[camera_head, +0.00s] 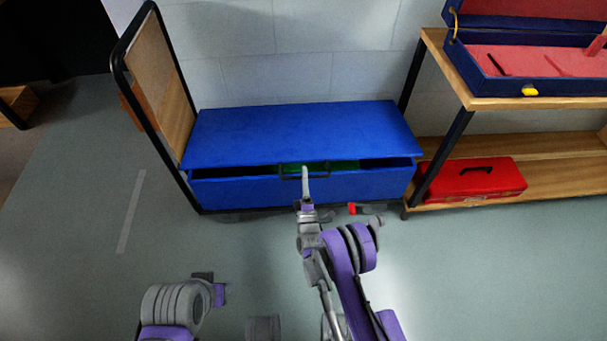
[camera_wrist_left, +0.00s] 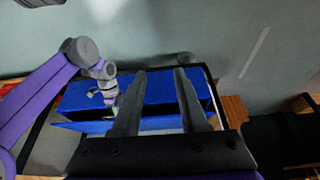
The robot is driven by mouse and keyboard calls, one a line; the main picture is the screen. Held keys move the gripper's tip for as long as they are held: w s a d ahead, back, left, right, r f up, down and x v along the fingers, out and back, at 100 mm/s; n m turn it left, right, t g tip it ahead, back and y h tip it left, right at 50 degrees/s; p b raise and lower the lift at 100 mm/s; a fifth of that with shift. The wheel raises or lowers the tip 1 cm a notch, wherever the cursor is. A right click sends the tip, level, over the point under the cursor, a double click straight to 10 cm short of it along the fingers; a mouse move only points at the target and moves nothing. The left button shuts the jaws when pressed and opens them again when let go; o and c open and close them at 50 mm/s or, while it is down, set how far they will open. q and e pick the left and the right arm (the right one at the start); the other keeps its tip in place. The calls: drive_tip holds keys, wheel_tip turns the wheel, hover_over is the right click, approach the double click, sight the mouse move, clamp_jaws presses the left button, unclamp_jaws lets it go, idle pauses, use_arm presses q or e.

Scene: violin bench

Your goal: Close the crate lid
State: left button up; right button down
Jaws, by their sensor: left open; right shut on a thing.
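The blue crate (camera_head: 250,193) stands on a cart against the wall. Its blue lid (camera_head: 300,130) is partly lowered, with a dark gap along the front and something green (camera_head: 345,166) showing inside. My right gripper (camera_head: 305,174) is at the dark handle (camera_head: 288,170) on the lid's front edge and is shut on it. The fingers hide part of the handle. The crate (camera_wrist_left: 180,92) also shows in the left wrist view, with my right arm at its side.
The cart has a black frame and a wooden end panel (camera_head: 160,95) at the left. A wooden shelf (camera_head: 460,165) stands close on the right, holding a red toolbox (camera_head: 475,181) and an open violin case (camera_head: 520,60). The floor (camera_head: 100,250) at the front left is clear.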

use_arm(q)
drive_tip(key=shift+w+r, duration=0.15)
drive_tip(key=shift+w, duration=0.1)
drive_tip(key=shift+c, duration=1.2)
drive_tip(key=shift+t, duration=0.3)
drive_tip(key=w, duration=0.2)
drive_tip(key=w+r, duration=0.1)
drive_tip(key=w, duration=0.1)
drive_tip(key=w+d+r, duration=0.1)
drive_tip(key=w, duration=0.1)
drive_tip(key=shift+w+r, duration=0.15)
drive_tip(key=shift+w, duration=0.15)
clamp_jaws()
drive_tip(key=n+t+h, duration=0.1)
drive_tip(key=t, duration=0.1)
hover_over(281, 167)
drive_tip(key=s+a, duration=0.1)
drive_tip(key=s, duration=0.1)
wheel_tip(281, 167, down, 10)
drive_tip(key=f, duration=0.3)
drive_tip(key=shift+s+d+f, duration=0.15)
drive_tip(key=shift+d, duration=0.05)
drive_tip(key=shift+s+f, duration=0.1)
drive_tip(key=shift+f, duration=0.35)
